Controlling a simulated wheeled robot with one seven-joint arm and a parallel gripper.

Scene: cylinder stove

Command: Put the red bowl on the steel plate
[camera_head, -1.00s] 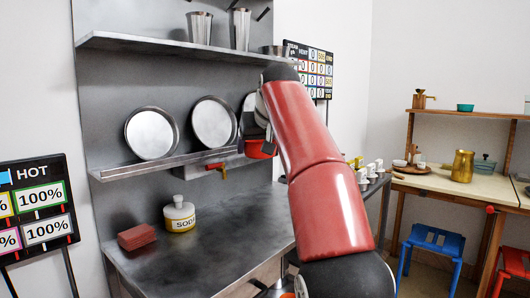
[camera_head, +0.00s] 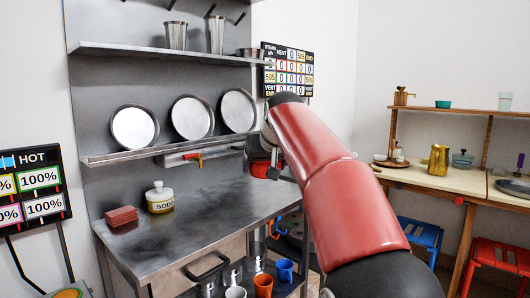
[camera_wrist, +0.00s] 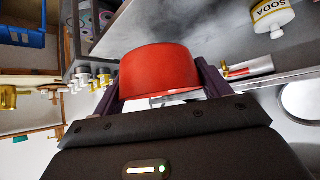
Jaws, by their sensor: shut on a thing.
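The red bowl (camera_wrist: 158,70) is between my two dark fingers in the wrist view. My gripper (camera_wrist: 160,85) is shut on it. In the camera_head view, part of the red bowl (camera_head: 260,170) shows beside the right end of the steel counter, apparently held above it, mostly hidden by my gripper and red arm. Three round steel plates stand upright, leaning on the back wall on the lower shelf: a left plate (camera_head: 134,127), a middle plate (camera_head: 192,117) and a right plate (camera_head: 238,110). I cannot tell which one the task names.
The steel counter (camera_head: 185,232) is mostly bare. Mugs, including an orange one (camera_head: 263,285), sit below. A wooden table (camera_head: 435,181) stands at the right.

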